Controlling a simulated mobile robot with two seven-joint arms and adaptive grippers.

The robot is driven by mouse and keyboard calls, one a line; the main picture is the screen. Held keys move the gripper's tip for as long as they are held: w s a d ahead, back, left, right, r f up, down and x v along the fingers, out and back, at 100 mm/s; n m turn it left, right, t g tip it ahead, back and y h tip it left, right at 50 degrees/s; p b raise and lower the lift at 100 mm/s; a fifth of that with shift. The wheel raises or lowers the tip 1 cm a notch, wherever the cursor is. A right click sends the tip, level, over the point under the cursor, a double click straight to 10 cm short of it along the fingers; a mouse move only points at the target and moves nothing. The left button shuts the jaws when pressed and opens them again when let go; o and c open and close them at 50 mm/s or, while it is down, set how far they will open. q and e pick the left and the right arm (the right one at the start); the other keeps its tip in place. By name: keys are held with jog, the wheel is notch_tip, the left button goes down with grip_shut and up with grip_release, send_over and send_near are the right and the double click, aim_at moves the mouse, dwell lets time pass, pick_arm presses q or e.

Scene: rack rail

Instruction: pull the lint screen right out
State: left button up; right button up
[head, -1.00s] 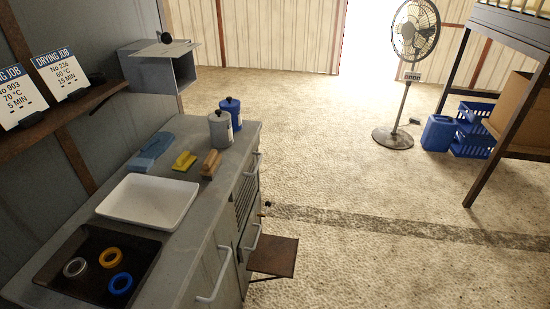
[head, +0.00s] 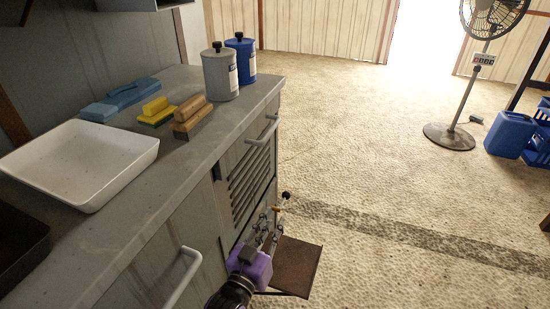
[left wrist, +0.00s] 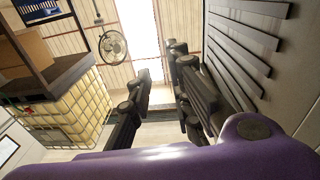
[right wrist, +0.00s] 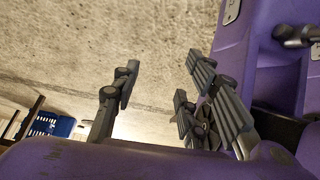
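I cannot clearly make out the lint screen. In the head view the cabinet front has a dark louvred panel (head: 249,182), and a small black-tipped knob (head: 286,195) sticks out at its lower right. My left gripper (head: 270,222), with a purple body, is low in front of the cabinet, just below and left of the knob. In the left wrist view its fingers (left wrist: 162,66) are apart with nothing seen between them, and louvre slats (left wrist: 240,55) are close on the right. My right gripper (right wrist: 163,65) is open and empty above the rough floor; it is outside the head view.
A rusty brown flap (head: 290,265) juts from the cabinet beside my left gripper. Bar handles (head: 184,278) stick out from the cabinet front. A white tray (head: 85,196), brushes and two bottles stand on the counter. The floor to the right is clear up to the fan (head: 450,135).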

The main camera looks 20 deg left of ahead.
pick_arm(q)
jog(key=w+a+r+n+t+y+b, duration=0.25)
jog(key=w+r+t+b, duration=0.35)
jog(key=w, duration=0.3)
jog(key=n+t+y+b, duration=0.2)
jog(key=n+y, duration=0.1)
jog(key=y, duration=0.1)
send_near(271, 129)
jog(key=b+x, duration=0.1)
jog(key=x, duration=0.8)
jog(key=shift+w+a, duration=0.15)
jog(key=shift+w, duration=0.15)
jog(key=shift+c, duration=0.5)
grip_shut()
